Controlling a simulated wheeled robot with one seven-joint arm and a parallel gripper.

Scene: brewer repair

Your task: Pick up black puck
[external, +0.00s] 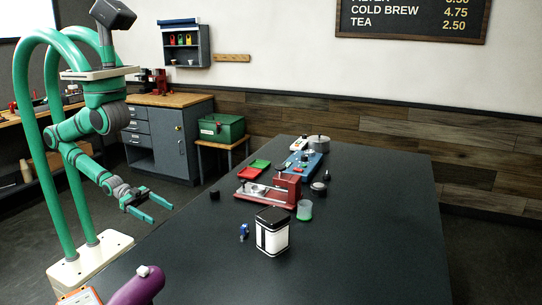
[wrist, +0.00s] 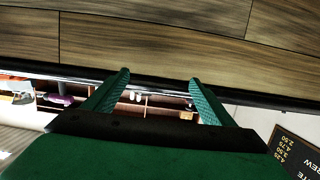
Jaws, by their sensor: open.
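A small black cylinder (external: 214,195), which looks like the black puck, sits near the left edge of the dark table (external: 370,230) in the external view. A wider, round dark piece (external: 318,188) lies farther right, beside the red press; I cannot tell for sure which is the puck. My gripper (external: 160,210) is open and empty, left of the table's edge and left of the black cylinder, apart from both. In the wrist view, my gripper (wrist: 160,78) shows two spread green fingers with nothing between them. No puck shows clearly there.
A red press (external: 285,189), a green cup (external: 305,210), red and green trays (external: 254,168), a blue unit (external: 302,164) and a black-and-white canister (external: 272,232) stand on the table. A purple object (external: 138,288) is at the front. The table's right side is clear.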

